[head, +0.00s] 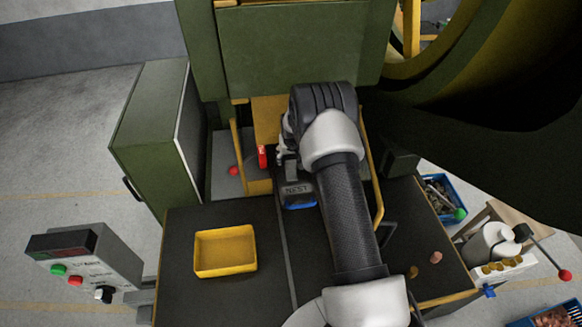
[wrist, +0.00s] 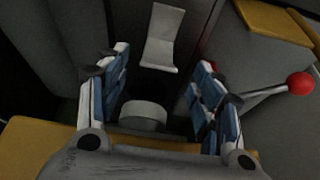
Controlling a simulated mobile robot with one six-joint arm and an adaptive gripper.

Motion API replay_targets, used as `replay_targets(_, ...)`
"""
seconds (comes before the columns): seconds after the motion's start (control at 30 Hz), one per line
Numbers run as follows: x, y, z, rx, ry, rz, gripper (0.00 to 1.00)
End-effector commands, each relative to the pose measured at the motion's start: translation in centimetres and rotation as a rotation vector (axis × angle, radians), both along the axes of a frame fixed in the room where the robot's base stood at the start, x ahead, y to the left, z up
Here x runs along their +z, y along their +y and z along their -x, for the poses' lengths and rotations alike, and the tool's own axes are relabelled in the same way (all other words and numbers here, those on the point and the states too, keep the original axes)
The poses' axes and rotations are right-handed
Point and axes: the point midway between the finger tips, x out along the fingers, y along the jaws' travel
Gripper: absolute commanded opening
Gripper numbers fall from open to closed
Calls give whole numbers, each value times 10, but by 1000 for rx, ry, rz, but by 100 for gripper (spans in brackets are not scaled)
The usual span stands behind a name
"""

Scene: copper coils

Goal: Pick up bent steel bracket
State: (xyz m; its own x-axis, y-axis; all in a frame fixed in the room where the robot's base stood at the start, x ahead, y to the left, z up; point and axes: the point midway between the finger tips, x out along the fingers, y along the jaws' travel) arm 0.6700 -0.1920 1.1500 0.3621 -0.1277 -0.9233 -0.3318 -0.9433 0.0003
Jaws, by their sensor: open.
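The bent steel bracket (wrist: 164,38) is a light grey, folded plate in the wrist view, lying just beyond my fingertips near the top middle. My gripper (wrist: 163,66) is open, with one blue-and-grey finger on each side and nothing held between them. The bracket appears roughly in line with the gap between the fingers, apart from both. In the head view my arm covers most of the gripper (head: 281,152), and the bracket is hidden there.
A pale round part (wrist: 144,114) sits low between the fingers in the wrist view. A red-knobbed lever (wrist: 299,84) stands to the right. Yellow edges (wrist: 275,22) border the space. In the head view, an empty yellow tray (head: 225,268) rests on the dark table (head: 185,295).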

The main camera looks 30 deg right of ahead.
Motion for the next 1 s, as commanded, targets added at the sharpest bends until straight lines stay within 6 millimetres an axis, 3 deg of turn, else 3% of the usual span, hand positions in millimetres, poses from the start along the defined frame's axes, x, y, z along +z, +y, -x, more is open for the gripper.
replay_targets(0.3, -36, -7, -14, -1, 2, -1, 60)
replay_targets(0.6, -40, -7, -15, 0, 1, 0, 60)
replay_targets(1.0, -39, -7, -15, 0, 1, 0, 33)
